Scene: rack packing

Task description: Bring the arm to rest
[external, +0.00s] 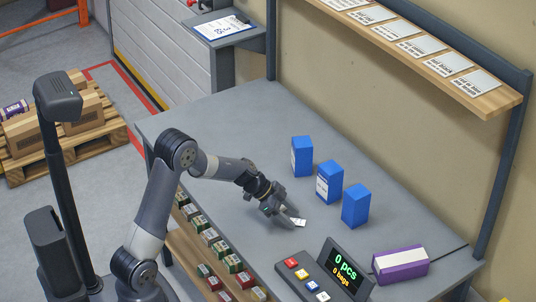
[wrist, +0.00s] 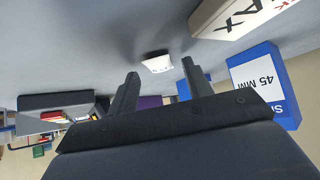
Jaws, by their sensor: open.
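My gripper (external: 290,213) is open above the grey table, with my arm reaching out to it from the left. In the wrist view its two dark fingers (wrist: 160,70) stand apart with nothing between them. A small white piece (external: 299,222) lies on the table close by the fingertips. It also shows in the wrist view (wrist: 157,63), beyond the fingertips; I cannot tell whether they touch it.
Three blue boxes (external: 329,182) stand upright in a row behind my gripper. A counter display (external: 342,268), buttons (external: 306,276) and a purple box (external: 400,264) are at the front right. Several small boxes (external: 209,237) line a lower wooden shelf. The table's back left is clear.

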